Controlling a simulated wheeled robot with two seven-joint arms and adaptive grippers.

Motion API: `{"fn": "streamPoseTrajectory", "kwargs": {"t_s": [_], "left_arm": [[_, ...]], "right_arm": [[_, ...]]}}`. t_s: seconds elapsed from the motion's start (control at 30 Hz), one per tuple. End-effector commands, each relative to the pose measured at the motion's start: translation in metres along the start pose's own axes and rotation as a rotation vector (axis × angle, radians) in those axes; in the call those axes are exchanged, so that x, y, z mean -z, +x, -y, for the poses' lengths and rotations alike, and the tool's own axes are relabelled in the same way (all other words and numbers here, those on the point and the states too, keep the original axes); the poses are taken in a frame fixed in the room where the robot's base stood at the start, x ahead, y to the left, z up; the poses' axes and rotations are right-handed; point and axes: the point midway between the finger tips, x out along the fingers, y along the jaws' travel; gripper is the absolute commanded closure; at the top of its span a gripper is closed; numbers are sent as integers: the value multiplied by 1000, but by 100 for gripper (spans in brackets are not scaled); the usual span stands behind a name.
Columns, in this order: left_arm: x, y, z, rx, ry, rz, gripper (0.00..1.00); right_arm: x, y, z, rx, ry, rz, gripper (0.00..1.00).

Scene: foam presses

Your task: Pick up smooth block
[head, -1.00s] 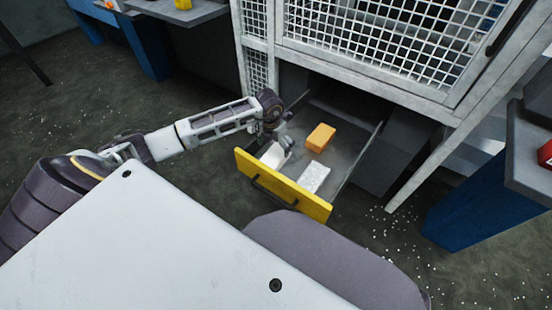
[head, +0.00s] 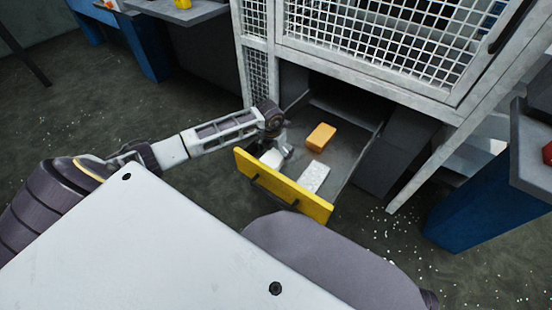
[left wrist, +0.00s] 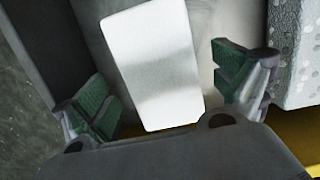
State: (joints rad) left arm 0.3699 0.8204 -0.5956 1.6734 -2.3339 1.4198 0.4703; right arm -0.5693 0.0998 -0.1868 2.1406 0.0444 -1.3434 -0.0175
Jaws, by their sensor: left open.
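A smooth white block (left wrist: 155,62) lies in the open drawer, between the two green-padded fingers of my left gripper (left wrist: 165,95) in the left wrist view. The fingers are open, with a gap on each side of the block. In the head view the left gripper (head: 282,152) reaches down into the drawer's left side, and the smooth block (head: 271,158) shows partly behind the yellow front. A speckled, bumpy white block (head: 313,177) lies to its right; its edge also shows in the left wrist view (left wrist: 297,55). My right gripper is not in view.
An orange block (head: 321,137) lies farther back in the drawer. The drawer's yellow front (head: 285,187) with a dark handle stands nearest me. A mesh-walled press frame (head: 375,45) rises above the drawer. Blue-legged tables (head: 470,205) stand at the sides.

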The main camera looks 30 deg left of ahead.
Motion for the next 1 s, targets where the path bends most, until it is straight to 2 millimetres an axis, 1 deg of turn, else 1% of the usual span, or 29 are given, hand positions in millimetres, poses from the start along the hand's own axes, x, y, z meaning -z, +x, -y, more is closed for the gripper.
{"fn": "streamPoseTrajectory", "kwargs": {"t_s": [0.03, 0.2, 0.63, 0.67, 1.0], "left_arm": [[0, 6, 0, 1, 0, 0, 4], [0, 14, 0, 0, 0, 1, 4], [0, 13, 0, 0, 0, 1, 4], [0, 13, 0, 0, 0, 1, 5], [0, 13, 0, -1, 0, 1, 49]], "right_arm": [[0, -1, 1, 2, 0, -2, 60], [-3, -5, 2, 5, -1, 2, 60], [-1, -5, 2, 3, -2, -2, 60], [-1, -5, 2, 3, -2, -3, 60], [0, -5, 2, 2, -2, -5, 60]]}}
